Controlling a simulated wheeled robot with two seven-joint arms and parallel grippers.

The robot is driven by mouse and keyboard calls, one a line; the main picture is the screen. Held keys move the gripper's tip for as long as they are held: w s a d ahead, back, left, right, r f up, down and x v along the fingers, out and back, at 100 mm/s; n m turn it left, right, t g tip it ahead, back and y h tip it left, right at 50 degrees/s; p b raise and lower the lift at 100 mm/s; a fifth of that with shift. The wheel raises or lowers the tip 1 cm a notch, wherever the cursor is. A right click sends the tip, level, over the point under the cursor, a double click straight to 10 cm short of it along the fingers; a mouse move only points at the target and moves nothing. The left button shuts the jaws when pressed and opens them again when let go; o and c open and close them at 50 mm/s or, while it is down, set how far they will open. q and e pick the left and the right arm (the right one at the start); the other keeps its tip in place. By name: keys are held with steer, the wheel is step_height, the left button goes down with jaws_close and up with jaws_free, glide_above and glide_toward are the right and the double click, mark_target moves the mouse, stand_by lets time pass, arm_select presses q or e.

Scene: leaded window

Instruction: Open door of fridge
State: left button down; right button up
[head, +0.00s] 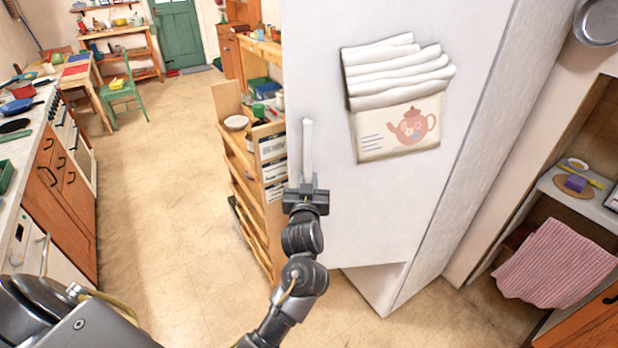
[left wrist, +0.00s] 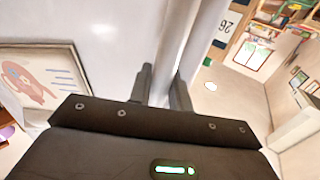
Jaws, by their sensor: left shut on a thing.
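The white fridge door (head: 320,80) stands at the centre right of the head view, with a folded white cloth and a teapot picture on it. Its upright pale handle (head: 307,145) is near the door's left edge. My left gripper (head: 306,188) is shut on the lower part of the handle. In the left wrist view, the two dark fingers (left wrist: 163,88) sit on either side of the handle (left wrist: 180,45), against the white door surface (left wrist: 115,30). I cannot tell whether the door is slightly ajar. My right gripper is not in view.
A wooden shelf unit (head: 240,160) with jars and boxes stands just left of the door. The tiled floor (head: 170,190) on the left is clear. A counter with drawers (head: 65,200) runs along the left edge. A pink striped towel (head: 555,265) hangs at the right.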

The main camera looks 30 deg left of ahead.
arm_select(q)
steer(key=shift+d, duration=0.15)
steer(key=c, duration=1.3)
jaws_free()
steer(key=shift+c, duration=0.2)
steer(key=shift+s, duration=0.15)
steer(key=p+v, duration=0.3)
steer(key=v, duration=0.4)
steer(key=shift+s, duration=0.1)
